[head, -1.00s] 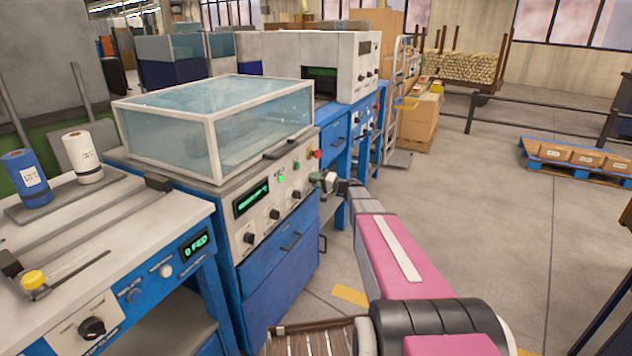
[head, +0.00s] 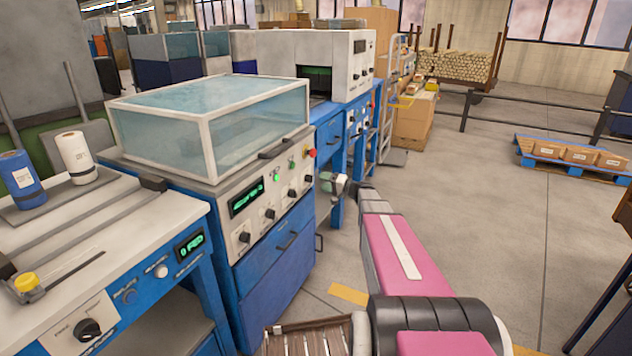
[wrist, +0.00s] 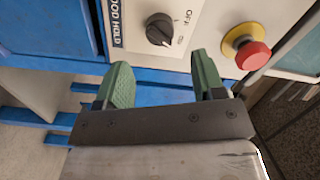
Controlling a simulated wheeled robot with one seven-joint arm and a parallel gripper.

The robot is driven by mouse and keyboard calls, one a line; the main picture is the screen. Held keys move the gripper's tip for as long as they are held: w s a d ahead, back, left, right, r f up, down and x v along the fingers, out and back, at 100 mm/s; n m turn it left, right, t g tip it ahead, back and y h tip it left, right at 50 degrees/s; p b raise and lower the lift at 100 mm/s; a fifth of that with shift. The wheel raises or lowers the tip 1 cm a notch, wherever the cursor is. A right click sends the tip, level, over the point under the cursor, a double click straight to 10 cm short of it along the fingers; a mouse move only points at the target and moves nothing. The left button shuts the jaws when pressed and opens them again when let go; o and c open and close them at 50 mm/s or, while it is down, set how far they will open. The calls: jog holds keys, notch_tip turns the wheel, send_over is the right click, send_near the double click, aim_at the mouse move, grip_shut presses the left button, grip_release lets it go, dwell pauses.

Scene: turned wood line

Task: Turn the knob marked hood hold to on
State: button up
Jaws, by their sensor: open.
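The knob (wrist: 159,29) is dark and round with a pale pointer line, on a light panel. Beside it a dark label (wrist: 118,22) shows "OOD HOLD", its first letter cut off. In the head view this appears to be the far-right knob (head: 308,179), below the red button. My gripper (wrist: 165,82) has two green fingers spread wide and empty. They point toward the panel, below the knob in the wrist view, not touching it. In the head view my gripper (head: 334,183) is just right of the panel.
A red button with a yellow collar (wrist: 246,48) sits close to the knob. Other knobs (head: 269,214) and a green display (head: 246,198) share the panel. A glass hood (head: 210,120) tops the blue cabinet (head: 275,265). Open floor (head: 450,200) lies to the right.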

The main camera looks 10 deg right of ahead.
jog(key=shift+v, duration=2.1)
jog(key=s+a+f+n+g+h, duration=0.1)
jog(key=s+a+f+g+h, duration=0.25)
jog(key=s, duration=0.45)
jog(key=s+a+f+n+g+h, duration=0.1)
jog(key=s+a+f+g+h, duration=0.2)
jog(key=s, duration=0.4)
jog(key=s+a+f+n+g+h, duration=0.1)
jog(key=s+a+f+g+h, duration=0.15)
jog(key=s+a, duration=0.4)
jog(key=s+d+g+h, duration=0.1)
jog(key=s+d+h, duration=0.3)
jog(key=s, duration=0.5)
jog(key=shift+s+d+f+g+h, duration=0.3)
jog(key=shift+s+f+h, duration=0.1)
jog(key=shift+h, duration=0.4)
